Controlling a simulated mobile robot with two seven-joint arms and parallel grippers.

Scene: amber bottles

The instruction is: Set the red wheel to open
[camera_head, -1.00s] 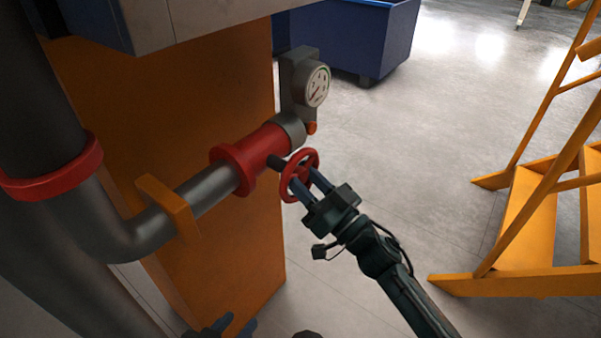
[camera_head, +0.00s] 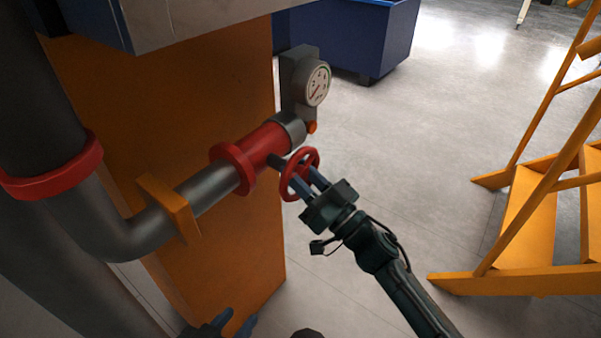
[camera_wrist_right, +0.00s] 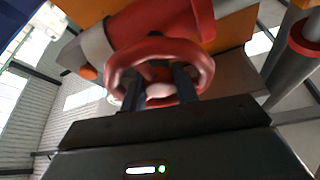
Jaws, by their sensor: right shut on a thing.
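The red wheel (camera_head: 300,174) is mounted on a short stem on the red valve body (camera_head: 262,147) of a grey pipe. My right gripper (camera_head: 308,180) is at the wheel, with its blue-grey fingers reaching into the ring and shut on it. In the right wrist view the red wheel (camera_wrist_right: 190,58) fills the upper middle, with both fingers inside its ring near the pale hub. My left gripper (camera_head: 232,326) shows at the bottom edge, away from the valve, with its two fingertips apart.
A round gauge (camera_head: 317,86) stands past the valve. An orange cabinet (camera_head: 240,235) is behind the pipe. Orange steps (camera_head: 530,215) stand at the right, and a blue bin (camera_head: 370,40) is at the back. The floor between is clear.

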